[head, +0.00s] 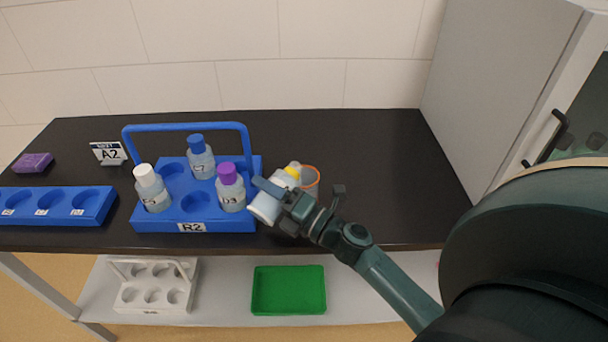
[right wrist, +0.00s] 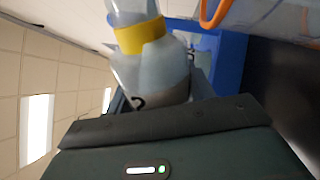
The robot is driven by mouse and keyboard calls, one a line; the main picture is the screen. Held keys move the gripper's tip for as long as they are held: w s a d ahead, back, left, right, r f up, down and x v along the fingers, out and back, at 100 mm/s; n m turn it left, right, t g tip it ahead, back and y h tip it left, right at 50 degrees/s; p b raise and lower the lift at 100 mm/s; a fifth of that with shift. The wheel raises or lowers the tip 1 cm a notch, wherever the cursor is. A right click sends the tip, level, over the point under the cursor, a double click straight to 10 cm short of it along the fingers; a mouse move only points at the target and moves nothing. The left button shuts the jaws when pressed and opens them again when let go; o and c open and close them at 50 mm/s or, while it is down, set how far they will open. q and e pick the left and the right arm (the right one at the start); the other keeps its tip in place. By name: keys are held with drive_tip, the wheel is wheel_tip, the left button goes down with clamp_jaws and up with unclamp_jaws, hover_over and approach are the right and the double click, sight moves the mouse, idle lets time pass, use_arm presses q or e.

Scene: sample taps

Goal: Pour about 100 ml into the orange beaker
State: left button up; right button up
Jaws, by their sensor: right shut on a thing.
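My right gripper (head: 288,203) is shut on a pale bottle (head: 264,208) with a yellow neck band. The bottle is tilted, its neck pointing up and right in the head view, close to the orange-rimmed beaker (head: 312,179). The gripper and bottle hide most of the beaker. In the right wrist view the bottle (right wrist: 160,70) shows its yellow band and a clear mouth at the top. The beaker's orange rim (right wrist: 212,15) is beside it, apart in the picture. I cannot tell whether liquid is flowing, or the beaker's level. My left gripper is out of view.
A blue rack R2 (head: 150,222) holds white-, blue- and purple-capped bottles just left of the held bottle; its handle arches above. Another blue rack (head: 100,205), a purple block (head: 33,163) and an A2 sign (head: 108,153) are left. A green tray (head: 289,310) lies below. The right countertop is clear.

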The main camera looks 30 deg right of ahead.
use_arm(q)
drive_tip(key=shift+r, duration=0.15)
use_arm(e)
drive_tip(key=shift+r, duration=0.1)
use_arm(q)
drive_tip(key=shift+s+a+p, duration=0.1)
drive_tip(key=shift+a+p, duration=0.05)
drive_tip(key=shift+p, duration=0.2)
use_arm(e)
drive_tip(key=shift+w+d+r+m, duration=0.1)
drive_tip(key=shift+d+r+m, duration=0.05)
drive_tip(key=shift+m, duration=0.25)
use_arm(q)
drive_tip(key=shift+p, duration=0.3)
use_arm(e)
drive_tip(key=shift+d+r, duration=0.1)
use_arm(q)
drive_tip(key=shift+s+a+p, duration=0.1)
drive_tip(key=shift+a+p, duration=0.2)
drive_tip(key=shift+p, duration=0.15)
use_arm(e)
drive_tip(key=shift+d+r+m, duration=0.15)
drive_tip(key=shift+r+m, duration=0.1)
drive_tip(key=shift+m, duration=0.35)
